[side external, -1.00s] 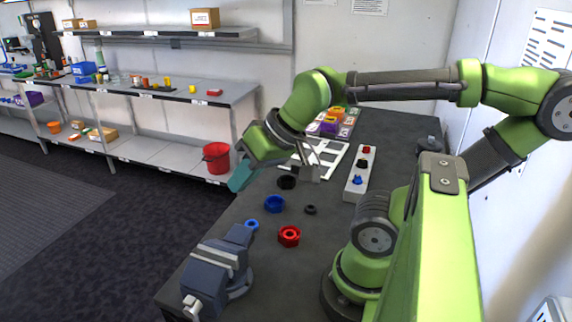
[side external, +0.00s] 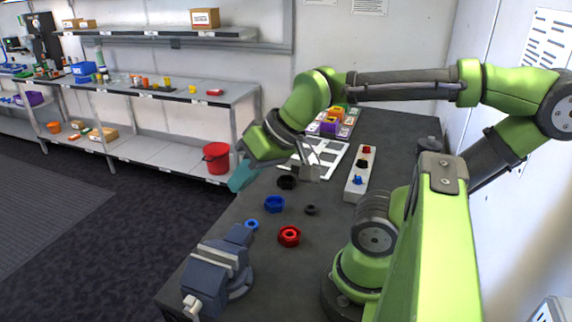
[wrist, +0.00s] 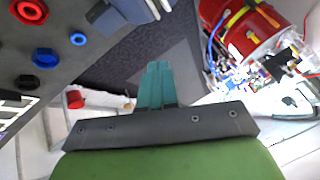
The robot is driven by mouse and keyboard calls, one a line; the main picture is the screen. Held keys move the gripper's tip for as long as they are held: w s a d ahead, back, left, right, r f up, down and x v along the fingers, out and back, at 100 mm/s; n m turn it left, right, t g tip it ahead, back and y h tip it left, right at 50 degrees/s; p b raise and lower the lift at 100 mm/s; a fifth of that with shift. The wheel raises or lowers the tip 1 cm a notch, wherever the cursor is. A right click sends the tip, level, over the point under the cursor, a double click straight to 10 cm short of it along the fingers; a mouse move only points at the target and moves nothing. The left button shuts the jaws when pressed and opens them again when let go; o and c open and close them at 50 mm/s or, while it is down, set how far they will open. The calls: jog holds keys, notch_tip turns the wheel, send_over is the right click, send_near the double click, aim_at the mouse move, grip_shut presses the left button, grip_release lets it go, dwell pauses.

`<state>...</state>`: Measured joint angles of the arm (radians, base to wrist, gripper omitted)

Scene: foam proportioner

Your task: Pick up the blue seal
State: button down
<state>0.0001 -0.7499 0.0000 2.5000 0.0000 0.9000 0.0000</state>
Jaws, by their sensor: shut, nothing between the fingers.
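A small blue ring (side external: 252,225), which looks like the blue seal, lies on the dark bench beside the vise. It also shows at the upper left of the wrist view (wrist: 78,38). A larger blue hexagonal ring (side external: 275,203) lies farther back on the bench and shows in the wrist view too (wrist: 45,58). My gripper (side external: 242,178) is above the bench's left edge, behind and well apart from both blue rings. Its teal fingers (wrist: 157,85) are together and empty, pointing away from the bench toward the floor side.
A grey-blue vise (side external: 217,270) stands at the bench's front left. A red hexagonal ring (side external: 289,236), a small black ring (side external: 310,210) and a larger black ring (side external: 287,182) lie nearby. A white strip (side external: 360,175) with fittings stands at the right. A red bucket (side external: 216,158) is on the shelf.

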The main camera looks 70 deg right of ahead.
jog(key=c, duration=1.8)
grip_release()
jog(key=o, duration=1.2)
jog(key=n+g+h, duration=0.1)
jog(key=g+h, duration=0.1)
jog(key=g, duration=0.5)
send_over(251, 223)
notch_tip(251, 223, down, 7)
jog(key=f, duration=1.1)
jog(key=shift+a, duration=0.3)
jog(key=shift+d+f, duration=0.15)
jog(key=shift+f, duration=1.45)
jog(key=shift+d+f, duration=0.15)
jog(key=shift+f, duration=1.4)
